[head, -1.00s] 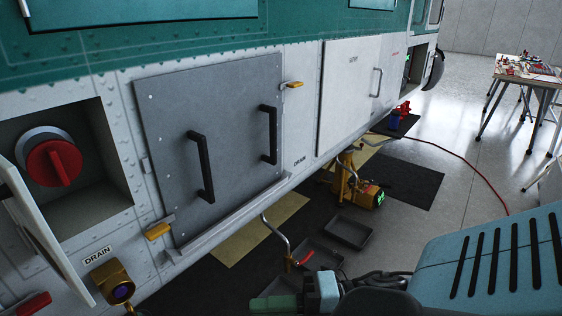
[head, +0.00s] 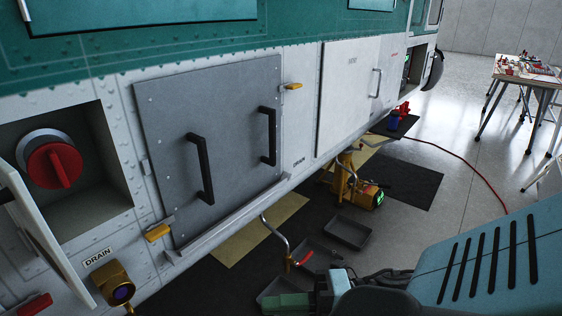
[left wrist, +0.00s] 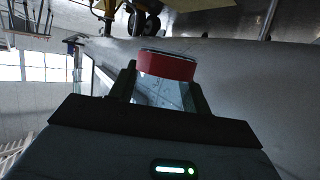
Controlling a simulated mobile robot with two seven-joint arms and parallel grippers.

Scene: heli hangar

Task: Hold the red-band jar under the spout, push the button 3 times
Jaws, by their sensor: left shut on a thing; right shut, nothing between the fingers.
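The jar with a red band (left wrist: 167,66) shows in the left wrist view, its clear lower part between the two fingers. My left gripper (left wrist: 158,92) is shut on it. The left gripper and jar do not show in the head view. My right gripper (head: 285,302) is shut and empty at the bottom of the head view, low beside the hull. A bent metal pipe with a red tip (head: 277,238), which looks like a spout, hangs under the hull above it. A brass fitting (head: 118,284) with a purple centre sits below a DRAIN label at lower left. I cannot tell which part is the button.
A grey panel with two black handles (head: 214,150) covers the hull side. An open hatch door (head: 45,235) stands out at left beside a red knob (head: 55,166). Dark trays (head: 348,233) and a yellow jack (head: 345,180) stand on the floor.

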